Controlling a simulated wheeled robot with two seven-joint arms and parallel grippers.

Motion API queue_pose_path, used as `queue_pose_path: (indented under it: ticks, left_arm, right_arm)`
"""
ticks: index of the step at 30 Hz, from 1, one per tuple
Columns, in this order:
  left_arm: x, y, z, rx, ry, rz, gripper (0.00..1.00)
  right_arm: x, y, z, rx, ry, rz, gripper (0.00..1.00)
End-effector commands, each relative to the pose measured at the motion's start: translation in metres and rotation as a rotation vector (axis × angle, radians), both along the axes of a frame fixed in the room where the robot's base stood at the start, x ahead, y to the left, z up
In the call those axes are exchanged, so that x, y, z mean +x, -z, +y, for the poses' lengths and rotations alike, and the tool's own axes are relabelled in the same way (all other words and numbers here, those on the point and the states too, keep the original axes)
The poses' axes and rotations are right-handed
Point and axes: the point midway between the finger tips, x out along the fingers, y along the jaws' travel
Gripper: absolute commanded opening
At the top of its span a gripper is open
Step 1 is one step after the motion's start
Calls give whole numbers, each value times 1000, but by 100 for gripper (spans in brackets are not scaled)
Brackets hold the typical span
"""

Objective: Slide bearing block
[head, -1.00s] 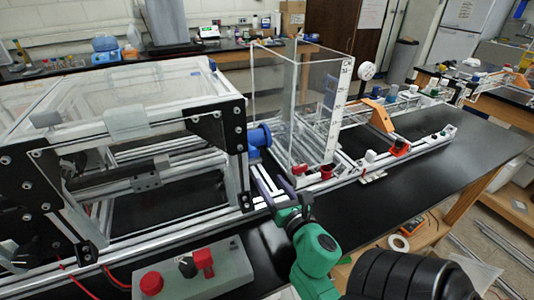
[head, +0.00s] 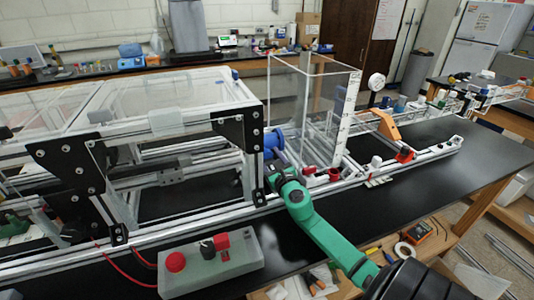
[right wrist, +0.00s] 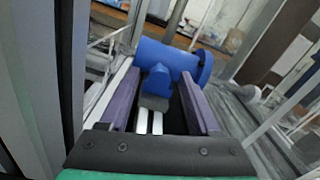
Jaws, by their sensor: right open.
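My right gripper (head: 279,162) is at the right end of the aluminium extrusion frame (head: 120,240), beside a blue cylinder (head: 272,139). In the right wrist view its two purple fingers (right wrist: 157,82) are apart. A small blue part (right wrist: 157,77) with a grey block under it (right wrist: 153,102) shows between them, in front of the larger blue cylinder (right wrist: 167,57). I cannot tell whether the fingers touch it. In the head view another grey block (head: 172,168) sits on a rail inside the frame. I cannot tell which is the bearing block. My left gripper is not in view.
A clear upright box (head: 312,105) stands close right of the gripper. A black plate (head: 239,130) closes the frame's end. A grey control box (head: 210,265) with red buttons and wires lies in front. The black table (head: 440,170) is clear at right.

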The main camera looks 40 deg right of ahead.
Motion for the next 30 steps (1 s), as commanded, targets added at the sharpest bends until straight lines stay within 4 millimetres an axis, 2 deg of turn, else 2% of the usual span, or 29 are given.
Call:
queue_pose_path:
  ticks: [4, 12, 13, 15, 18, 30]
  left_arm:
    - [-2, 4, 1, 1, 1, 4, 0]
    - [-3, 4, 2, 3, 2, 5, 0]
    - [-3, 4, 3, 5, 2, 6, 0]
    - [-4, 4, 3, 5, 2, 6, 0]
    - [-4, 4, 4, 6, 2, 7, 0]
    - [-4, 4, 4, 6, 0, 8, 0]
  right_arm:
    - [17, 1, -6, 1, 1, -1, 64]
    - [20, 1, -7, 0, -1, 1, 64]
    - [20, 1, -7, 1, -1, 1, 60]
    - [20, 1, -7, 1, -1, 1, 33]
    - [20, 1, -7, 1, -1, 1, 0]
    - [20, 1, -7, 1, -1, 1, 0]
